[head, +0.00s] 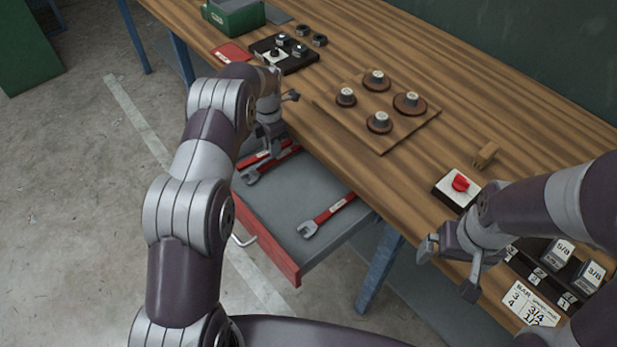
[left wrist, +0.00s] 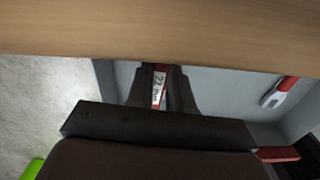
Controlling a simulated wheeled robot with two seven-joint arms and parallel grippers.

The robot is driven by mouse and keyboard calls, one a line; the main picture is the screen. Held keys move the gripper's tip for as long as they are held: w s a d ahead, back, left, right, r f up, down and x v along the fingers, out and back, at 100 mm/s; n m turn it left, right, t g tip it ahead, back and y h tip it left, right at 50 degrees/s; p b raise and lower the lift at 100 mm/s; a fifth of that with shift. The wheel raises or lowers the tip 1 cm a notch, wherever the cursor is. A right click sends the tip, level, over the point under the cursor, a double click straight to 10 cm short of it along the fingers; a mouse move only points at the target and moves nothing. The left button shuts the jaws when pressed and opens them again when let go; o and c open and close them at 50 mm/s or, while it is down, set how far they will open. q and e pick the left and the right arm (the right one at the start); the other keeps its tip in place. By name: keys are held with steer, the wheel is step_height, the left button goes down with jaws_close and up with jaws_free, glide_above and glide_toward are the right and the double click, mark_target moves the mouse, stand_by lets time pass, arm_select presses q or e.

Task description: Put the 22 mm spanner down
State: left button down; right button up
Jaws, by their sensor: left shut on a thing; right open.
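The 22 mm spanner shows its white label (left wrist: 157,92) between the jaws of my left gripper (left wrist: 160,88) in the left wrist view. In the head view my left gripper (head: 271,148) points down into the back left of the open drawer (head: 272,205), close to the bench edge. A red-handled spanner with a grey open end (head: 253,177) shows just below it. I cannot tell whether the held spanner touches the drawer floor. My right gripper (head: 456,270) is open and empty near the bench's front edge at the right.
Another red spanner (head: 328,214) lies in the drawer's right part; the drawer floor between is clear. On the bench (head: 430,165) are a board with several round knobs (head: 345,118), a red switch (head: 460,184), a green box (head: 235,15) and labelled blocks (head: 558,252).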

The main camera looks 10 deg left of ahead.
arm_select(q)
steer(key=shift+w+d+f+n, duration=0.1)
steer(key=shift+d+f+n, duration=0.1)
steer(key=shift+n, duration=0.2)
steer(key=shift+s+d+f+b, duration=0.15)
steer(key=shift+s+d+b, duration=0.3)
steer(key=shift+d, duration=0.3)
steer(key=p, duration=0.2)
glide_above(316, 202)
steer(key=shift+w+a+r, duration=0.1)
steer(key=shift+w+r, duration=0.05)
steer(key=shift+r, duration=0.1)
steer(key=shift+s+f, duration=0.2)
step_height(316, 202, down, 3)
steer(key=shift+r, duration=0.2)
steer(key=shift+w+f, duration=0.1)
steer(key=shift+f, duration=0.2)
arm_select(e)
steer(key=shift+w+r, duration=0.25)
steer(key=shift+r, duration=0.2)
arm_select(q)
steer(key=shift+f, duration=0.1)
arm_select(e)
steer(key=shift+f, duration=0.1)
